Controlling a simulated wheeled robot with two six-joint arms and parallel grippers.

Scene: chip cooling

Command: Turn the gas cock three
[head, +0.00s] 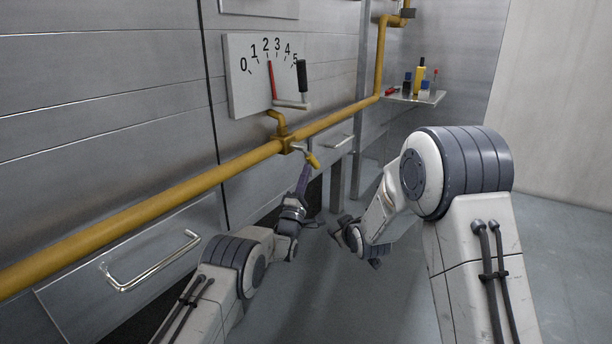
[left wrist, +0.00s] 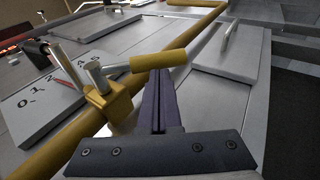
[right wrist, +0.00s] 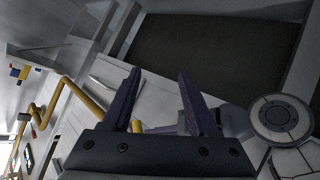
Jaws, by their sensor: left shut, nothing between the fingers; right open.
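The gas cock (head: 285,145) is a yellow valve on the yellow pipe, with a metal lever ending in a yellow grip (head: 313,160). Above it, a white dial plate (head: 243,80) reads 0 to 5, and its red needle (head: 271,80) points near 2. My left gripper (head: 306,166) is shut and empty, with its fingertips at the yellow grip. In the left wrist view the shut fingertips (left wrist: 160,76) lie right by the grip (left wrist: 158,60); I cannot tell whether they touch. My right gripper (right wrist: 159,72) is open and empty, lower and to the right of the left one.
The yellow pipe (head: 130,211) runs along the metal wall and rises at the back. A black-handled lever (head: 302,82) stands beside the dial. A drawer handle (head: 150,272) juts out below the pipe. A small shelf (head: 415,97) holds bottles. Open floor lies right.

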